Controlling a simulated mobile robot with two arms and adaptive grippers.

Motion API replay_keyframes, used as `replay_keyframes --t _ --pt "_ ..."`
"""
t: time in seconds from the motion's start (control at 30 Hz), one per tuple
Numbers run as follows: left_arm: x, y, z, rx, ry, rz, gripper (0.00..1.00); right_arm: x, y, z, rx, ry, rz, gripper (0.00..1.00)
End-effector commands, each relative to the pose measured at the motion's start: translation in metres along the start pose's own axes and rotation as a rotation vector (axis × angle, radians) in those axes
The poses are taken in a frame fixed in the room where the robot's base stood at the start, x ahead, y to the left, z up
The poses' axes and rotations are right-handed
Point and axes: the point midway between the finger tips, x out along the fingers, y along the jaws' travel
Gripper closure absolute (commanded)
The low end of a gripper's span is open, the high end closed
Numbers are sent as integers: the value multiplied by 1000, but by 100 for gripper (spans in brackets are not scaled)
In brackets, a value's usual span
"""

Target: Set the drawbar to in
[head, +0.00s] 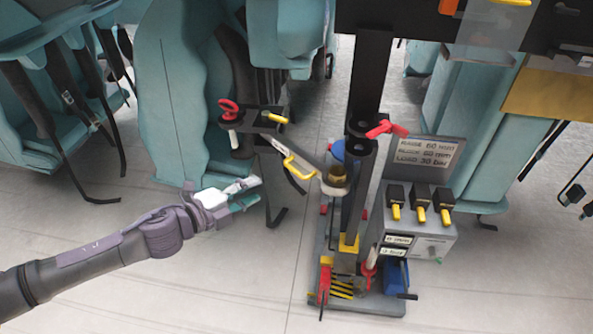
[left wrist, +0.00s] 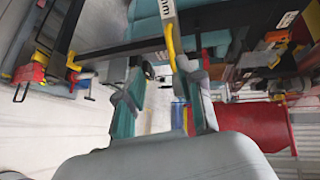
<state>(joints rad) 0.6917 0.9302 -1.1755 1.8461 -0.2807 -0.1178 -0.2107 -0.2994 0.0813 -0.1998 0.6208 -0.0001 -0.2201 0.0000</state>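A bar with a pale strip and a yellow handle (head: 298,168) juts left from the machine's post in the head view; it looks like the drawbar, but its setting cannot be read. In the left wrist view the yellow handle (left wrist: 169,46) is beyond the fingers, beside a pale strip marked "mm" (left wrist: 167,12). My left gripper (head: 252,193) is open and empty, left of and a little below the handle, apart from it. Its two teal fingertips (left wrist: 160,98) show spread in the left wrist view. My right gripper is not in view.
The machine has a grey box (head: 421,233) with several yellow-tipped black levers, a red knob (head: 229,109) on the left arm, and a striped base (head: 342,290). Teal seats (head: 172,100) stand behind. The pale floor (head: 210,285) at lower left is clear apart from my left arm.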

Motion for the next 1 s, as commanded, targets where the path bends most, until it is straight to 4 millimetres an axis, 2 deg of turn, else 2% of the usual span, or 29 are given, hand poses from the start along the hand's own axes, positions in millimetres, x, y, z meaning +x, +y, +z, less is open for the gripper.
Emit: replay_keyframes --t 0.03,0.13,0.27,0.7,0.9,1.0 --pt "-7 -9 -8 40 24 -2 63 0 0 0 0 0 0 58" --pt "-10 -15 -18 72 49 -4 63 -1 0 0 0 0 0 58" --pt "1 -17 -19 74 52 -6 63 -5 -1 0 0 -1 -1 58" --pt "90 -18 -24 72 51 -6 63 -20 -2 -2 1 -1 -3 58" --pt "117 -16 -25 70 50 -5 63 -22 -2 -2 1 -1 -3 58" --pt "124 -16 -25 71 50 -5 63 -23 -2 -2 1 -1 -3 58"
